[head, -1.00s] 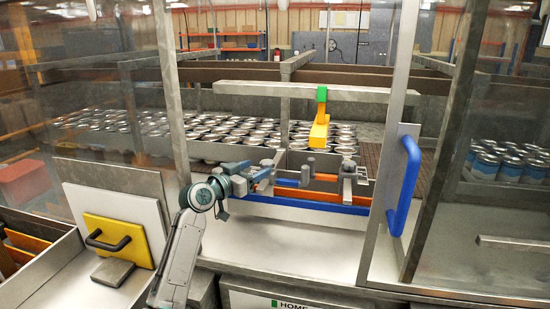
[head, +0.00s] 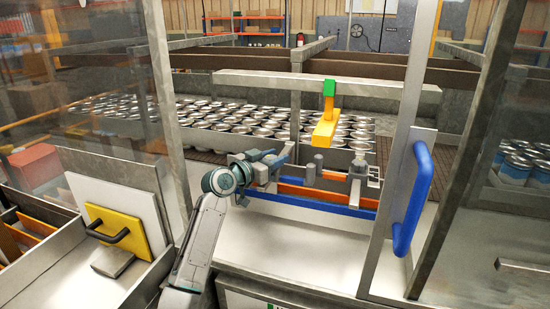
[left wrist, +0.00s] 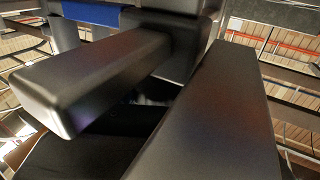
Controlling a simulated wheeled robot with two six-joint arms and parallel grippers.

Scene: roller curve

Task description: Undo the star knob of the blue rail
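The blue rail (head: 330,208) runs along the near side of the conveyor opening, below an orange strip (head: 335,196). My left gripper (head: 283,158) is at the rail's left end, among the grey posts and clamps there. In the left wrist view its two dark fingers (left wrist: 165,95) are apart, with dark shapes between and behind them. I cannot tell whether they hold anything. A blue piece (left wrist: 92,12) and grey cylinders show beyond them. I cannot make out the star knob; the gripper covers that end of the rail. My right gripper is not in view.
A yellow and green part (head: 326,118) hangs from the crossbar above the rail. Metal cans (head: 225,125) fill the conveyor behind. A door with a blue handle (head: 412,198) stands at the right, and a yellow plate with a dark handle (head: 118,230) at the left.

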